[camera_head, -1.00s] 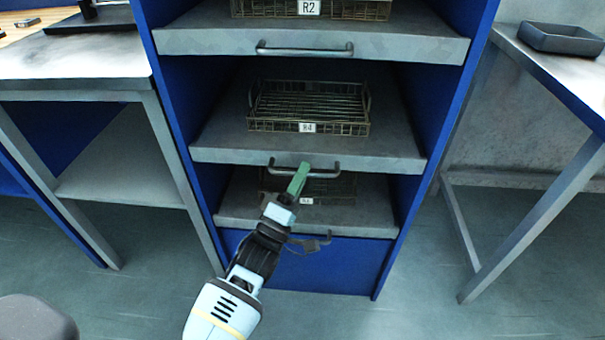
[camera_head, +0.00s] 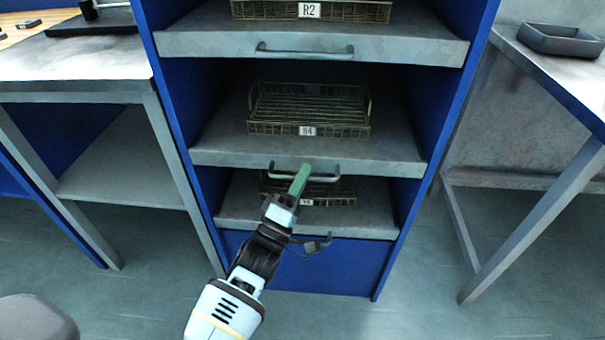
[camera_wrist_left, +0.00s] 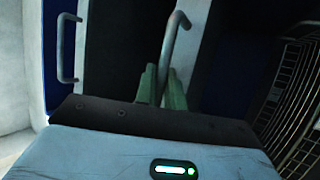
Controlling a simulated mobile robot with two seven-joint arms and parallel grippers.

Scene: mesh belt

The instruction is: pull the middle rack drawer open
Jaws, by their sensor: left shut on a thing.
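The middle rack drawer (camera_head: 225,152) is a grey shelf-like drawer in the blue rack, with its front edge near the rack's front. It bears a wire basket labelled R4 (camera_head: 308,131). Its bar handle (camera_head: 328,178) is on the front edge. My left gripper (camera_head: 299,179), with green fingers, is shut on this handle. In the left wrist view, the handle (camera_wrist_left: 174,42) runs down between the green fingers (camera_wrist_left: 162,88). The fingers hide part of the handle. My right gripper is not in view.
The upper drawer (camera_head: 215,44) bears the R2 basket (camera_head: 310,10). A lower drawer (camera_head: 240,222) with another basket (camera_head: 335,194) sits just beneath, partly hidden by my arm. Tables stand left (camera_head: 100,65) and right (camera_head: 560,60). The floor (camera_head: 400,300) in front is clear.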

